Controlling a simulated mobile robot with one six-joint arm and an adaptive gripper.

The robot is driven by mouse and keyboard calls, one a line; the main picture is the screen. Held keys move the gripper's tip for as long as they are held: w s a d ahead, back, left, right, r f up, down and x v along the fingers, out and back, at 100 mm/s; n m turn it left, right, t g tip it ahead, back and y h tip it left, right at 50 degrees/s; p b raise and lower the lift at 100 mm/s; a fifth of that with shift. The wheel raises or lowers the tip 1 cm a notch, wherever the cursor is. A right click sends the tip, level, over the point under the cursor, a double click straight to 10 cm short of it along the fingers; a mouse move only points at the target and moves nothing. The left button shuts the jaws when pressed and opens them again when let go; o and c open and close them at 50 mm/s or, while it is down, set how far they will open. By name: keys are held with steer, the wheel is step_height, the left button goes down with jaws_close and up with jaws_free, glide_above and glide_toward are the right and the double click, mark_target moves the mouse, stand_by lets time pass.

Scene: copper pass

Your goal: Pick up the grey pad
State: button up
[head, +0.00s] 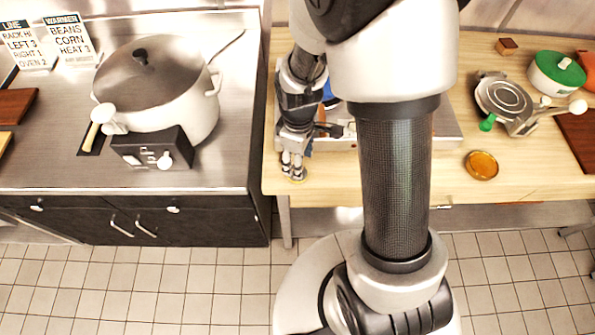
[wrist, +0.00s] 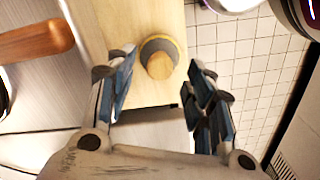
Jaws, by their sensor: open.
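The grey pad (wrist: 147,46) is a round grey piece with a yellowish edge and a wooden knob on top. It lies on the pale wooden counter near its edge in the wrist view. In the head view only a yellowish sliver of it (head: 298,181) shows under my gripper, which hides the rest. My gripper (head: 293,168) points down over the pad at the counter's front left corner. In the wrist view my gripper (wrist: 160,72) is open, one finger on each side of the pad's near part. I see no contact with the pad.
A large lidded pot (head: 155,100) and a black control box (head: 151,149) stand on the steel counter to the left. An amber dish (head: 481,165), a metal press (head: 503,98) and a green-lidded pot (head: 556,72) stand to the right. A brown handle (wrist: 35,42) lies left in the wrist view.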

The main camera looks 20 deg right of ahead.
step_height(320, 180, down, 4)
steer(key=shift+f+b, duration=0.1)
steer(key=shift+b, duration=0.45)
steer(key=shift+c, duration=0.3)
jaws_close()
steer(key=shift+r, duration=0.25)
step_height(320, 180, up, 20)
steer(key=p, duration=0.5)
steer(key=shift+p, duration=0.3)
steer(key=shift+f, duration=0.1)
